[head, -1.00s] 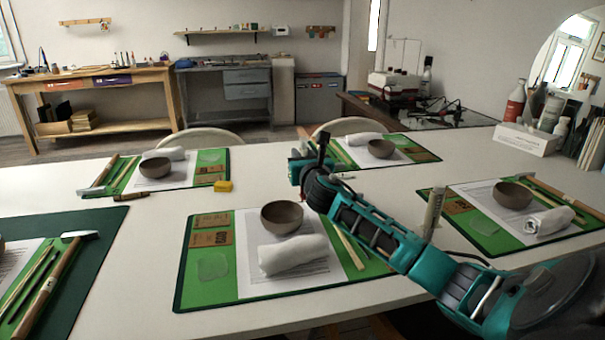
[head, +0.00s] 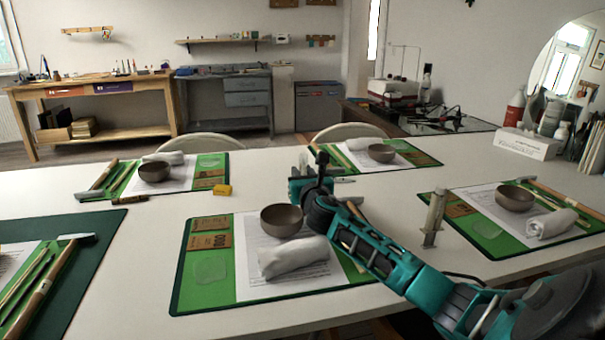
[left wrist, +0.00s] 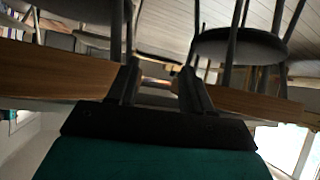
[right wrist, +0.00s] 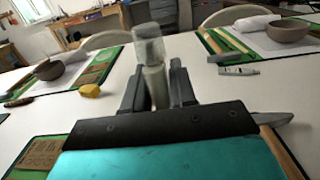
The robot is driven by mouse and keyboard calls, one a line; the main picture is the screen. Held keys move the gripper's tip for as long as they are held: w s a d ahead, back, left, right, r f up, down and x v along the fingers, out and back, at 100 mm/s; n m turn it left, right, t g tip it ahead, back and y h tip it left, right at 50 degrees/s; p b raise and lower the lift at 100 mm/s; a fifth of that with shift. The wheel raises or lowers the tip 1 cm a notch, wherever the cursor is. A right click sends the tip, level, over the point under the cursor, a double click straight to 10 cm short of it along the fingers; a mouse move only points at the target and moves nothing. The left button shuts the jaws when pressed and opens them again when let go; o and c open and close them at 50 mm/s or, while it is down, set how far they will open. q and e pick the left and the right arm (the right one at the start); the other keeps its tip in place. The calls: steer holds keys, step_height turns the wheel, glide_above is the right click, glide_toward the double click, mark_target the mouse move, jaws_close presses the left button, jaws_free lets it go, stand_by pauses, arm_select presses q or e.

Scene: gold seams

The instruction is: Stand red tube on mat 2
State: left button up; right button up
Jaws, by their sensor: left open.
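My right gripper (head: 304,185) is over the table behind the front middle mat, its fingers largely hidden in the head view. In the right wrist view its fingers (right wrist: 158,88) close on an upright, pale grey, translucent tube (right wrist: 152,65) with a wider top. No red shows on it. Another grey tube (head: 433,218) stands upright on the table between two mats. Several green mats lie on the table, including the front middle mat (head: 190,290) and right mat (head: 500,248); no numbers are readable. My left gripper (left wrist: 158,85) is open and empty, below table height near chairs.
The front middle mat holds a brown bowl (head: 282,220) and a rolled white cloth (head: 293,258). A yellow block (head: 222,190) lies on the table. The table between the mats is mostly bare.

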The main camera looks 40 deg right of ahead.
steer(key=shift+o, duration=0.7)
steer(key=shift+f, duration=0.35)
steer(key=shift+o, duration=1.3)
steer(key=shift+r, duration=0.65)
steer(key=shift+s+a+r+p, duration=0.1)
steer(key=shift+s+r+p, duration=0.1)
steer(key=shift+p, duration=0.25)
steer(key=p+v, duration=0.2)
steer(key=v, duration=0.9)
steer(key=shift+s, duration=0.25)
steer(key=shift+a, duration=0.1)
